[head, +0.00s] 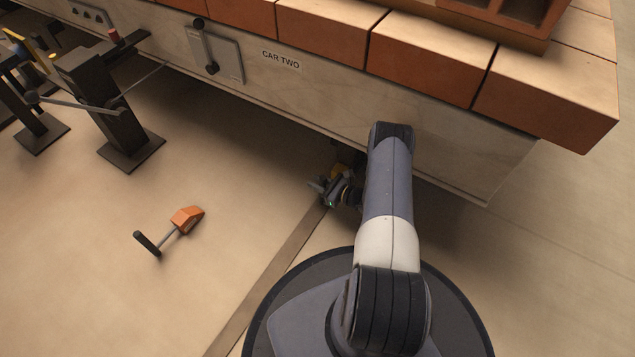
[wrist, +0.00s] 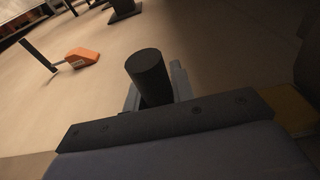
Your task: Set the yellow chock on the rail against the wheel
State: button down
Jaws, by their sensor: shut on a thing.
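My gripper (head: 330,188) is low down at the edge of the car's underside, over the far end of the rail (head: 270,272). In the wrist view my gripper (wrist: 155,92) is shut on a dark round handle (wrist: 149,72), which I take for the chock's. I cannot tell whether the chock touches the rail. The wheel is not visible.
An orange chock (head: 187,219) with a dark handle lies on the floor to the left; it also shows in the wrist view (wrist: 82,57). The car (head: 330,93), marked CAR TWO, carries bricks overhead. A dark post (head: 100,90) stands at left.

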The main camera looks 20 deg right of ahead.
aim_at(321, 176)
jog(key=shift+w+d, duration=0.15)
jog(key=c, duration=0.5)
grip_release()
jog(key=shift+r+p, duration=3.25)
jog(key=shift+r, duration=2.2)
jog(key=shift+f, duration=0.15)
notch_tip(321, 176, down, 7)
jog(key=b, duration=0.4)
jog(key=shift+r, duration=0.2)
jog(key=shift+r, duration=0.2)
